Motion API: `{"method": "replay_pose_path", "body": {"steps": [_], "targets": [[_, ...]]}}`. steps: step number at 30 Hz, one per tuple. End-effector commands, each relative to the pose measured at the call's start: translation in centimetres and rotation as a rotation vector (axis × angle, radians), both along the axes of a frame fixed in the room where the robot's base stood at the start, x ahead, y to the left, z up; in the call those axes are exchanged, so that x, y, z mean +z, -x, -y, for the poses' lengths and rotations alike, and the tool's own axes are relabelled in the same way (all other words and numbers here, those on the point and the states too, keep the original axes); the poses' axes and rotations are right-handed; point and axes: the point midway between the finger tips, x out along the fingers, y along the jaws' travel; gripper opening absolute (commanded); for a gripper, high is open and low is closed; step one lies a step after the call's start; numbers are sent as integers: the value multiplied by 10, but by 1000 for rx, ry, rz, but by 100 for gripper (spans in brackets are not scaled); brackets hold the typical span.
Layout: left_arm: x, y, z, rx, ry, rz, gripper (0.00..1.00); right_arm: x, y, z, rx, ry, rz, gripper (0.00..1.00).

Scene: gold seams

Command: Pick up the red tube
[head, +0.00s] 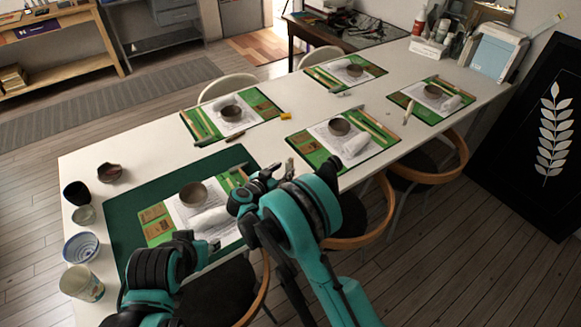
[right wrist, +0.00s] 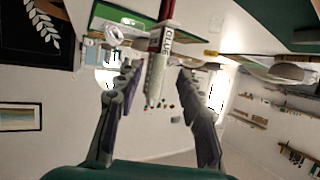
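The red tube (right wrist: 158,45) shows in the right wrist view as a red and white glue tube with a pale nozzle. It lies between the two fingers of my right gripper (right wrist: 158,95), with a visible gap on each side. That gripper is open. In the head view my right gripper (head: 277,174) is over the near edge of the table, right of the dark green mat (head: 125,193). I cannot make out the red tube in the head view. My left gripper (head: 211,245) is low over the mat's front edge; its finger opening is unclear.
The near mat holds a brown bowl (head: 194,194) and a white roll (head: 210,220). Cups and bowls, including a blue striped bowl (head: 82,248), stand at the left edge. Several green place settings fill the table (head: 290,100) farther back. Chairs stand along the right side.

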Motion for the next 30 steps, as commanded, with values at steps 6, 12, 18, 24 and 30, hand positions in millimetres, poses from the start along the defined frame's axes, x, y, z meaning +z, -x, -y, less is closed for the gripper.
{"method": "replay_pose_path", "body": {"steps": [6,12,18,24,30], "targets": [[-5,0,0,0,0,0,40,-17,-8,8,-11,0,-25,39],[-12,0,0,0,0,0,40,-21,-22,20,-10,1,-24,39],[-27,0,0,0,0,0,40,-28,-43,42,-10,-1,-22,39],[-30,0,0,0,0,0,40,-32,-55,49,-8,0,-23,39],[-29,0,0,0,0,0,40,-31,-55,48,-8,0,-22,23]]}}
